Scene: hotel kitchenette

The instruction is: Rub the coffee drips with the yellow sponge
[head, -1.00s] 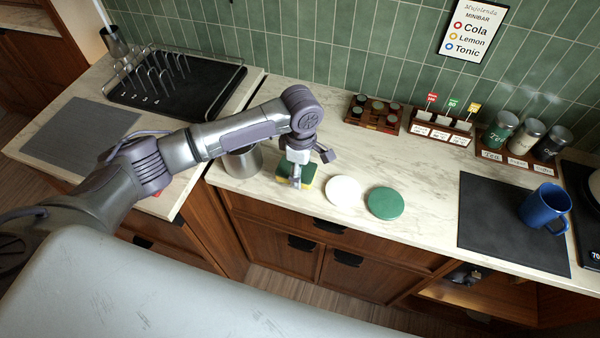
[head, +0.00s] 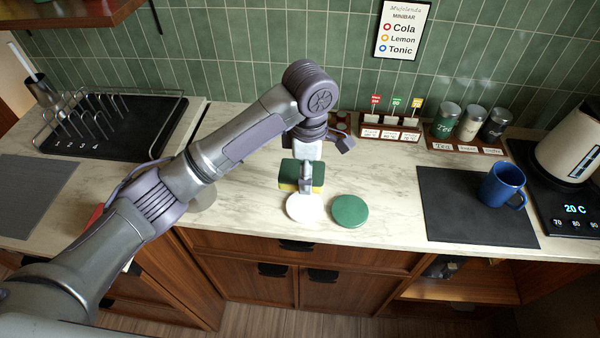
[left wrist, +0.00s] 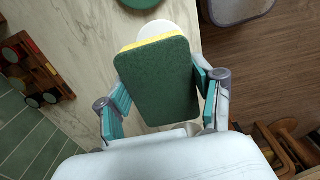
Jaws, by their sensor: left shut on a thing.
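The sponge (head: 288,172) has a green upper face and a yellow lower layer. My left gripper (head: 305,184) is shut on it and holds it behind the white disc (head: 305,208) in the head view; it appears to be above the counter. In the left wrist view the sponge (left wrist: 155,78) lies between the two fingers, green face to the camera, and partly covers the white disc (left wrist: 158,30). I cannot make out any coffee drips; the sponge and arm hide part of the counter (head: 395,215). My right gripper is not in view.
A green disc (head: 350,211) lies right of the white one. A blue mug (head: 502,185) stands on a dark mat (head: 460,215), with a kettle (head: 575,150) farther right. Canisters (head: 470,124) and a packet holder (head: 388,130) line the wall. A metal container (head: 204,196) is partly behind my arm.

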